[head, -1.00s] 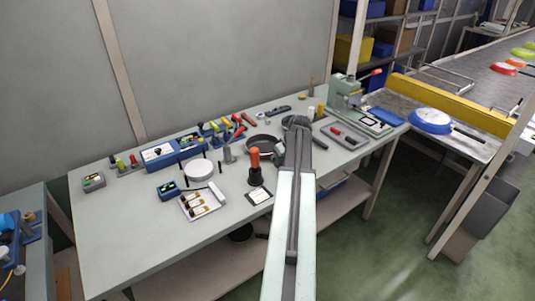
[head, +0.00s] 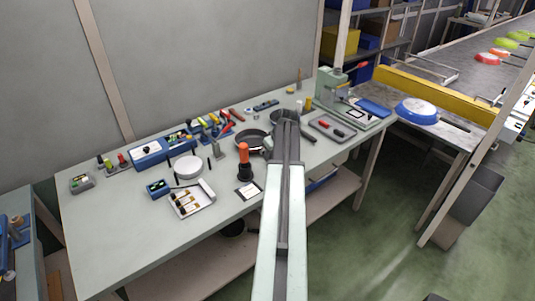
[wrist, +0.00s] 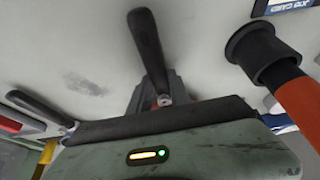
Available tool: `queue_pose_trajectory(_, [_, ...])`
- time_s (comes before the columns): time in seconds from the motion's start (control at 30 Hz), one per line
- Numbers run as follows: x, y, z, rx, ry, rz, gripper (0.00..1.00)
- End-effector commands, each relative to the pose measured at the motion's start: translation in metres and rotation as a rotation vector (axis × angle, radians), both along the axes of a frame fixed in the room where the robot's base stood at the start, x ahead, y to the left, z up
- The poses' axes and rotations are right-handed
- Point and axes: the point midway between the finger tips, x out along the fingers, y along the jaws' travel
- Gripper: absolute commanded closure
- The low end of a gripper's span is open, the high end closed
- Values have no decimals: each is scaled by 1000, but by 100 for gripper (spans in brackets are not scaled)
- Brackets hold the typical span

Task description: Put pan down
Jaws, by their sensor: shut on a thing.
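My gripper (head: 284,120) is at the far end of my outstretched arm, over the workbench (head: 120,235). It is shut on a pan, which my wrist mostly hides. A dark round shape (head: 276,116) shows behind the gripper, and a black handle (head: 308,137) sticks out to its right. A dark open pan (head: 250,140) lies on the bench just left of the gripper. The wrist view shows one black handle (wrist: 150,45) at top centre and another (wrist: 35,105) at left. Whether the held pan touches the bench cannot be told.
An orange-topped black stand (head: 244,162) is left of my arm. A tray with red-handled tools (head: 332,128) and a green press (head: 338,92) stand to the right. Bare bench shows at front left.

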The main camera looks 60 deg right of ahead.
Motion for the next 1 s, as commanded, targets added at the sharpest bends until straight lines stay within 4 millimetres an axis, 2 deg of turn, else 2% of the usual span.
queue_pose_trajectory(0.03, [0,0,9,0,-1,0,100])
queue_pose_trajectory(0.27, [0,0,39,0,-1,-1,100])
queue_pose_trajectory(0.33, [-16,7,30,0,0,-2,100])
queue_pose_trajectory(0.47, [-45,17,30,0,0,-3,100])
queue_pose_trajectory(0.8, [-136,47,30,-1,-1,-4,100])
queue_pose_trajectory(1.0, [-164,56,30,0,-1,-2,100])
